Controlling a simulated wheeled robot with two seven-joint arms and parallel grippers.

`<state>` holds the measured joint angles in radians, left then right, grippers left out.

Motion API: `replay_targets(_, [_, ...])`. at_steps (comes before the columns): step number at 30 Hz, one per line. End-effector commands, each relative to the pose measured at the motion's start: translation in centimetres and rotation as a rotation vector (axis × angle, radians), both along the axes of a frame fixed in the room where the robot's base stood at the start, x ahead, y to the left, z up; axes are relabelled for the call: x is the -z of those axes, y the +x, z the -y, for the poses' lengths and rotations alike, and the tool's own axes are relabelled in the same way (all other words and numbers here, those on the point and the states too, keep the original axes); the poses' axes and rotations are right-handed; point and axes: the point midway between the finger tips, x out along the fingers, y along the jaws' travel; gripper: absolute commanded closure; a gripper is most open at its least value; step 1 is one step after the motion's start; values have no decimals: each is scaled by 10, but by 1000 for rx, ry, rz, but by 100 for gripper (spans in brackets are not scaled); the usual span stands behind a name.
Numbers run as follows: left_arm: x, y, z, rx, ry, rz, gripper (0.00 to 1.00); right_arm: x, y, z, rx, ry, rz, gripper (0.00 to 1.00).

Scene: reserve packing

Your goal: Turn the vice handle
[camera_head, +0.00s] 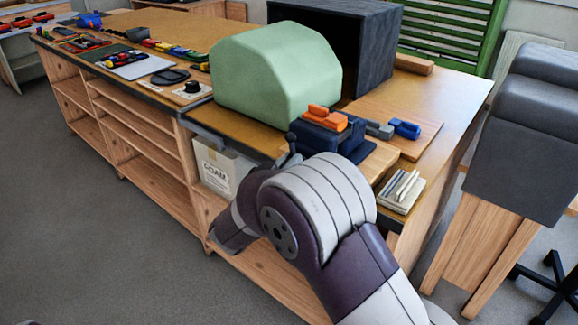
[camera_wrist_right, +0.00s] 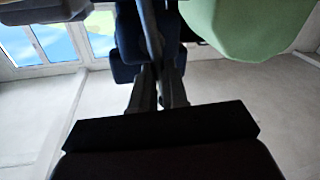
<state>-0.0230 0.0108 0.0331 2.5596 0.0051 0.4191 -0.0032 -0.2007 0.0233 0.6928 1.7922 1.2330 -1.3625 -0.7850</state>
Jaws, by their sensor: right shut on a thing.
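The vice (camera_head: 318,138) is dark blue with orange jaw pieces on top. It stands at the front edge of the workbench in the head view, and its dark blue underside (camera_wrist_right: 128,45) shows in the right wrist view. The vice handle (camera_wrist_right: 149,25) is a thin dark bar in the wrist view; a small dark end of it (camera_head: 291,138) shows left of the vice in the head view. My right gripper (camera_wrist_right: 159,78) is shut on the handle. In the head view my right arm hides its fingers. My left gripper is not in view.
A green rounded block (camera_head: 275,75) stands beside the vice, with a dark open box (camera_head: 375,50) behind it. A blue clamp (camera_head: 404,129) and a small stack of pale strips (camera_head: 402,190) lie to the right. Tools lie along the far left bench.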

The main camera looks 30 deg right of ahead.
Motion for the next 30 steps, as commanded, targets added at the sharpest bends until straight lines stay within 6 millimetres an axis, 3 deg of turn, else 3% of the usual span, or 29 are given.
replay_targets(1, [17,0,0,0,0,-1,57,9,-1,0,-4,30,76,100])
replay_targets(4, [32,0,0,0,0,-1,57,9,1,-1,-4,92,228,100])
replay_targets(15, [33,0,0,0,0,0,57,3,1,-1,-3,129,311,100])
replay_targets(16, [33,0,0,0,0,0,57,3,1,-1,-4,130,310,80])
replay_targets(18, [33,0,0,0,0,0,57,3,1,-1,-4,130,310,61])
replay_targets(26, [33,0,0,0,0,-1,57,2,1,-1,-3,129,310,61])
replay_targets(30, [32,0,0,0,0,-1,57,3,-4,-11,-5,129,310,61])
